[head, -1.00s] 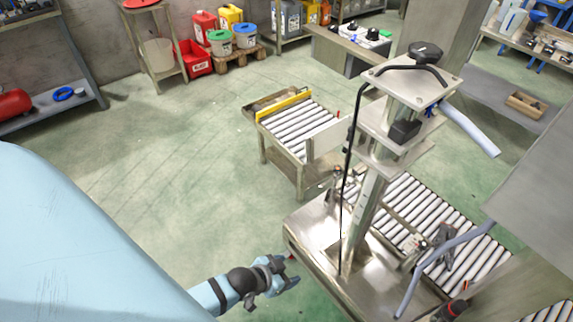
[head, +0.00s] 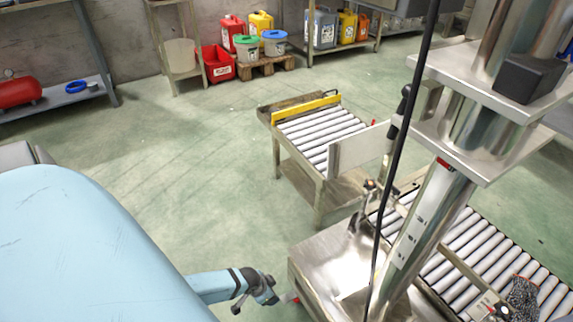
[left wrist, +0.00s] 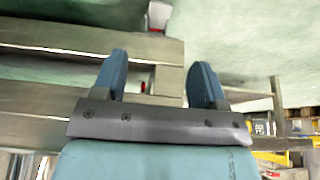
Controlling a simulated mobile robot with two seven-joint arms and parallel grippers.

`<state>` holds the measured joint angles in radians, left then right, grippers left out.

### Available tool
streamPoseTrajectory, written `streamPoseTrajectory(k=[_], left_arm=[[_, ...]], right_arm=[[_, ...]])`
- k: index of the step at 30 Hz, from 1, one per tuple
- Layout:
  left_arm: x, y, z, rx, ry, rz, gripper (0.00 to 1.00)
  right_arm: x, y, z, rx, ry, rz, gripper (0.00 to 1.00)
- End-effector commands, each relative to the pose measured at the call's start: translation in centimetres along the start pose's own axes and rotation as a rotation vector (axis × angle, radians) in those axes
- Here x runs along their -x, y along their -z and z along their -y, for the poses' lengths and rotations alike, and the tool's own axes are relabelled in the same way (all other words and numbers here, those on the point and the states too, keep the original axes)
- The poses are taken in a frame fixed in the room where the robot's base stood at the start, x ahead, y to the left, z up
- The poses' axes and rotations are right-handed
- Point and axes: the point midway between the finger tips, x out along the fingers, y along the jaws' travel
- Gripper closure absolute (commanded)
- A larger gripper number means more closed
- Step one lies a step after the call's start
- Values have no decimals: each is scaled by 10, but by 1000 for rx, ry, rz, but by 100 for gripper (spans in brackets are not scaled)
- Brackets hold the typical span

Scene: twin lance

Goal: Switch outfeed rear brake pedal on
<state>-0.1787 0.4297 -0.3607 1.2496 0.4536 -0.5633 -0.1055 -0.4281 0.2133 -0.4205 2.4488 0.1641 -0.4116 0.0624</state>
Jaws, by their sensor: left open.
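My left gripper (head: 268,292) is low at the near left corner of the steel machine base (head: 335,262). In the left wrist view my left gripper (left wrist: 157,75) is open, with two blue fingers apart and nothing between them. A small red part (head: 292,298) shows beside the gripper at the foot of the base. The wrist view has a white and red piece (left wrist: 158,16) beyond the fingers and a small red spot between them. I cannot tell which of these is the brake pedal. My right gripper is not in view.
A roller table (head: 318,130) with a yellow bar (head: 305,108) stands behind the base. More rollers (head: 480,240) lie to the right of the steel column (head: 425,225). A black cable (head: 400,150) hangs in front. Open floor (head: 190,170) lies to the left.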

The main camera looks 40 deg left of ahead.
Motion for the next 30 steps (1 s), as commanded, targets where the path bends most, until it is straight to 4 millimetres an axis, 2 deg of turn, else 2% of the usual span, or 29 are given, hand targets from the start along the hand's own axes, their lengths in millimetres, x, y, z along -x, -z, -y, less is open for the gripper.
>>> streamPoseTrajectory(k=[5,10,15,21,30], left_arm=[[-25,-2,0,2,0,1,34],[-63,-2,0,2,1,1,34],[-99,-3,0,2,0,1,34],[-127,-2,1,0,1,1,34],[-136,0,0,1,1,0,34]], right_arm=[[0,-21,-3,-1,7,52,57],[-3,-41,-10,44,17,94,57],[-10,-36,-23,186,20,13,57],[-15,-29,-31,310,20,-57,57],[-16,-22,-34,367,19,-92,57]])
